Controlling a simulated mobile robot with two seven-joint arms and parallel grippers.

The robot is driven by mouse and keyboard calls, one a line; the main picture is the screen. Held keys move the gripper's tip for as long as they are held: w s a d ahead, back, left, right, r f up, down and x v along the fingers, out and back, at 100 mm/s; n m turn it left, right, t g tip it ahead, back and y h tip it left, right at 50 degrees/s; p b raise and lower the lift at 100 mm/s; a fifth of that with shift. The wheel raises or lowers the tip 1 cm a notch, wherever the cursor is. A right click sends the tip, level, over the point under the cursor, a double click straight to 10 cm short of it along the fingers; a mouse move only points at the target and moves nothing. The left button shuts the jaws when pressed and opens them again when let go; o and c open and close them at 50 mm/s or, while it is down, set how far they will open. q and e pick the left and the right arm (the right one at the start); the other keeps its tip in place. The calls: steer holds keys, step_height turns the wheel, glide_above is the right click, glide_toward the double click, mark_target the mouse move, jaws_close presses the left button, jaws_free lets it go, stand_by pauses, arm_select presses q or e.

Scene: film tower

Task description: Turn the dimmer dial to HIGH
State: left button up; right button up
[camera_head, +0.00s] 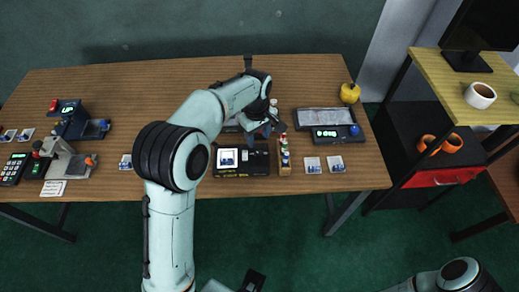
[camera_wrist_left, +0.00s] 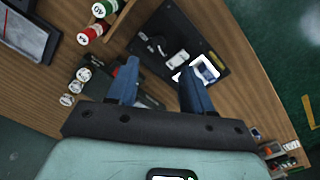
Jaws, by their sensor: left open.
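A flat panel device (camera_head: 325,117) lies on the right part of the table, with a lit label (camera_head: 326,133) and a round blue knob (camera_head: 354,130) at its right front corner. The knob looks like the dimmer dial; its setting is too small to read. My left gripper (camera_head: 268,127) is left of this device, over the middle of the table, partly hidden by its own wrist. In the left wrist view its two blue fingers (camera_wrist_left: 160,92) are apart with nothing held between them. My right gripper does not show; only part of my right arm is at the bottom right.
A black board (camera_head: 240,160) with a white card is below the left gripper. A narrow wooden rack (camera_head: 284,158) of small bottles stands between it and the panel device. Small cards (camera_head: 324,164) lie in front of that device. A yellow object (camera_head: 349,93) is behind it.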

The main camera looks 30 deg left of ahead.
mark_target(259, 153)
arm_select(q)
steer(key=f, duration=0.9)
steer(key=shift+w+b, duration=0.2)
steer(key=shift+b, duration=0.15)
steer(key=shift+r, duration=0.1)
jaws_close()
